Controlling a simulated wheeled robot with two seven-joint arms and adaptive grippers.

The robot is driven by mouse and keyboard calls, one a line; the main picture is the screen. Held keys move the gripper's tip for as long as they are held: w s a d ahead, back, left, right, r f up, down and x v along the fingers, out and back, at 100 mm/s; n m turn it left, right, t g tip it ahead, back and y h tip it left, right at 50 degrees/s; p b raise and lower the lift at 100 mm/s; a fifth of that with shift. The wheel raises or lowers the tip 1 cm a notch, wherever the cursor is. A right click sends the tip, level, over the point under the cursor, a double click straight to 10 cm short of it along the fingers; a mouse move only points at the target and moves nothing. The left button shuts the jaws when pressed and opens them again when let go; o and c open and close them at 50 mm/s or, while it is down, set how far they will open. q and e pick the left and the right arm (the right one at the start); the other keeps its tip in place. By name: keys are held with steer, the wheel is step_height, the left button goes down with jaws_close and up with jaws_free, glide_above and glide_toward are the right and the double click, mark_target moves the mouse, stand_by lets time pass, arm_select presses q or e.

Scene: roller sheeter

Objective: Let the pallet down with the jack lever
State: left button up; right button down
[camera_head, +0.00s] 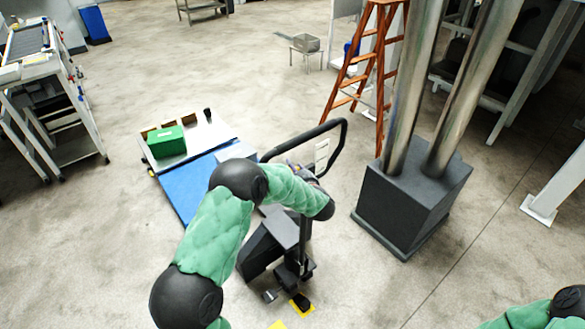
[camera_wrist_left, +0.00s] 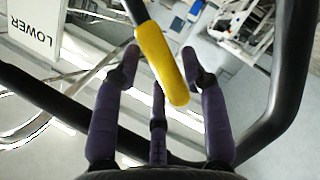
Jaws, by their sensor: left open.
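The pallet jack's black loop handle (camera_head: 343,132) stands upright above its dark body (camera_head: 262,250). Beyond it lies a low blue deck (camera_head: 185,195) with a pale end section bearing a green box (camera_head: 166,142). I cannot tell its height above the floor. My left gripper (camera_wrist_left: 160,62) is open, with its purple fingers around the yellow jack lever (camera_wrist_left: 160,60) inside the black handle frame (camera_wrist_left: 285,80). Whether they touch it is unclear. In the head view my left arm partly hides the gripper and handle. My right gripper is out of view.
A label reading LOWER (camera_wrist_left: 34,30) shows by the handle. A dark block with two metal columns (camera_head: 412,195) stands right of the jack. A wooden ladder (camera_head: 362,75) is behind. A trolley (camera_head: 50,100) is at left. Open floor lies left of the deck.

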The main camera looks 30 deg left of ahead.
arm_select(q)
steer(key=v, duration=1)
steer(key=shift+s+d, duration=0.3)
